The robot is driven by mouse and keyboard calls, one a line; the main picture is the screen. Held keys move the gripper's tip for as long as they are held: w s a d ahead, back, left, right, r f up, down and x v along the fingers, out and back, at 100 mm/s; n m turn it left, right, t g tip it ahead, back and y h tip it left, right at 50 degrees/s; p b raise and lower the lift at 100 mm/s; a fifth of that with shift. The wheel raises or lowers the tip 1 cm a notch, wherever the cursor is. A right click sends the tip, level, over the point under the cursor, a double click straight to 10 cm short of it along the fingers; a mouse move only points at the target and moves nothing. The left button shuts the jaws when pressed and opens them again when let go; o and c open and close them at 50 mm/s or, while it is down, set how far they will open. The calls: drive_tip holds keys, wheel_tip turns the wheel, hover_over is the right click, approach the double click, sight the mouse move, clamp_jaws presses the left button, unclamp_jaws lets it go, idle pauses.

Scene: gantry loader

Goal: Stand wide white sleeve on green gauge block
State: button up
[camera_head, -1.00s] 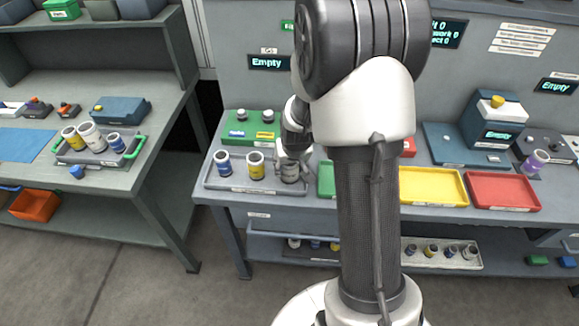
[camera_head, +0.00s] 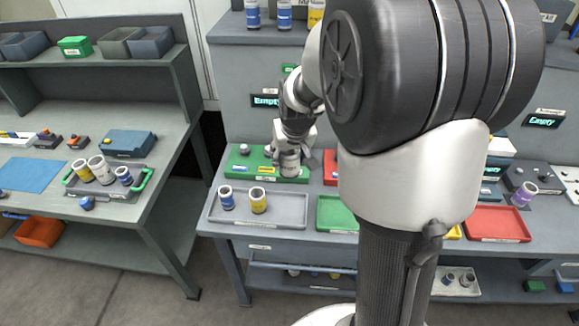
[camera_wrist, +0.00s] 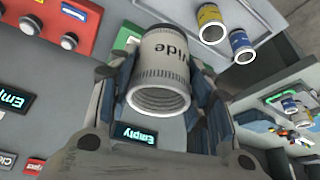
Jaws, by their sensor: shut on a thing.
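The wide white sleeve (camera_head: 290,165) is between the fingers of my gripper (camera_head: 291,152), over the right part of the green gauge block (camera_head: 245,169) in the head view. I cannot tell whether its lower end touches the block. In the wrist view the sleeve (camera_wrist: 160,70) shows the word "wide" and an open ribbed end, with the fingers of my gripper (camera_wrist: 160,85) on both sides. The green block has small knobs on its left part. Only a sliver of green shows behind the sleeve in the wrist view.
A grey tray (camera_head: 285,214) in front of the block holds a blue-banded sleeve (camera_head: 226,198) and a yellow-banded sleeve (camera_head: 258,200); its right part is free. A green tray (camera_head: 337,214) and a red block (camera_head: 330,168) stand to the right. My arm hides much of the right.

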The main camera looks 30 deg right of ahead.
drive_tip(key=shift+r, duration=0.9)
drive_tip(key=shift+r, duration=0.1)
drive_tip(key=shift+r+p, duration=1.85)
drive_tip(key=shift+r, duration=0.3)
